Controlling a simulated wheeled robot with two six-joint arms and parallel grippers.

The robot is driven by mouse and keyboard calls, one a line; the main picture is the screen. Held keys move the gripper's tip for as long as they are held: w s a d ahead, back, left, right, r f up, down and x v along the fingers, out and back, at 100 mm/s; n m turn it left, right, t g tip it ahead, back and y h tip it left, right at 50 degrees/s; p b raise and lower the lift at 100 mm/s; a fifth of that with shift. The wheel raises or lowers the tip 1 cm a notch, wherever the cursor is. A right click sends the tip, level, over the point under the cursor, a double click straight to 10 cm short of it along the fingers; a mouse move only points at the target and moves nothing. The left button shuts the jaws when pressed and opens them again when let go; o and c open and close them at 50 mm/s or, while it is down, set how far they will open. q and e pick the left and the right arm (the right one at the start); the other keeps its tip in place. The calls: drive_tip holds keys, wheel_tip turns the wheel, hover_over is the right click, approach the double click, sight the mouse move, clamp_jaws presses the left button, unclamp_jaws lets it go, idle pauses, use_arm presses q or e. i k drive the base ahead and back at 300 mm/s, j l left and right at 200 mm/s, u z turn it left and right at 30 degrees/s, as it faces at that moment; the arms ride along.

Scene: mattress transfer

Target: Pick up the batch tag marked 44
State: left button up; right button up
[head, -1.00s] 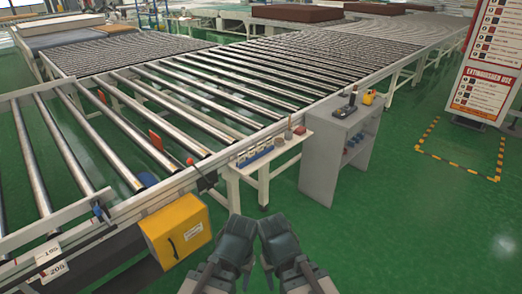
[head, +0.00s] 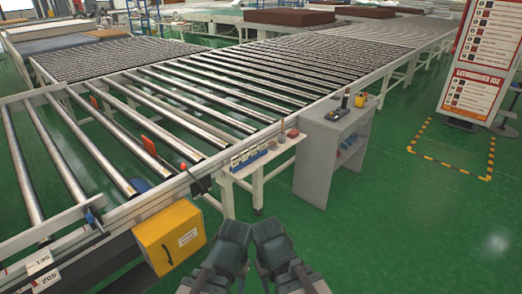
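No tag that I can read as 44 shows in the head view. A blue rack (head: 250,157) with several small pale pieces stands on a narrow side shelf (head: 228,172) along the conveyor; any marks on the pieces are too small to read. My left gripper (head: 236,230) and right gripper (head: 268,231) are side by side at the bottom centre, over the green floor and in front of the shelf. Both look empty and apart from everything. Their fingers are too dark and close together to tell open from shut.
A roller conveyor (head: 135,138) fills the left and back. A yellow box (head: 168,238) hangs on its near side, with white number plates (head: 40,263) further left. A grey cabinet (head: 318,165) stands right of the shelf. Green floor is clear at right, before a sign board (head: 483,75).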

sight(253, 149)
drive_tip(key=i+l, duration=0.3)
drive_tip(key=i, duration=0.2)
drive_tip(key=i+l+z, duration=0.1)
drive_tip(key=i+l, duration=0.2)
drive_tip(key=i, duration=0.2)
drive_tip(key=i+l+z, duration=0.1)
drive_tip(key=i, duration=0.4)
drive_tip(key=i+l, duration=0.35)
drive_tip(key=i, duration=0.2)
